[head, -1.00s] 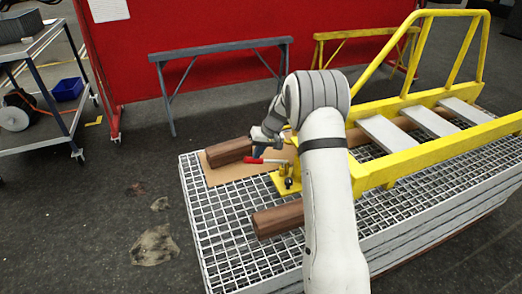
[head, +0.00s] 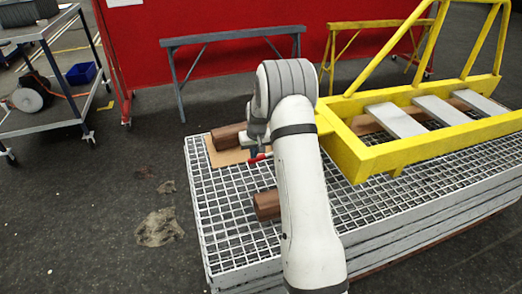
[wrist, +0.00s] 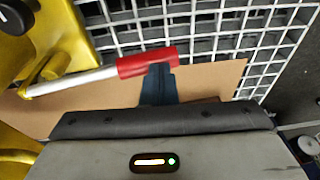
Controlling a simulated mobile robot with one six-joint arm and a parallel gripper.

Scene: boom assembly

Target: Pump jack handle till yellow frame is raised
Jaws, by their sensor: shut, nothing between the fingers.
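The yellow frame (head: 405,153) lies along the right part of a stack of white gratings, with pale steps across it. The jack handle shows in the head view as a small red grip (head: 258,158) left of my arm. In the wrist view its red grip (wrist: 147,63) sits on a silver rod (wrist: 75,80) leading left to the yellow jack body (wrist: 45,35). My gripper (wrist: 159,70) is shut and empty, its dark fingertips overlapping the grip's lower edge; I cannot tell whether they touch. My arm hides the jack in the head view.
Wooden beams (head: 229,137) and (head: 267,205) and a brown sheet (wrist: 215,78) lie on the grating (head: 235,235). A grey trestle (head: 235,40) and red wall (head: 230,15) stand behind. A cart (head: 45,35) stands left.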

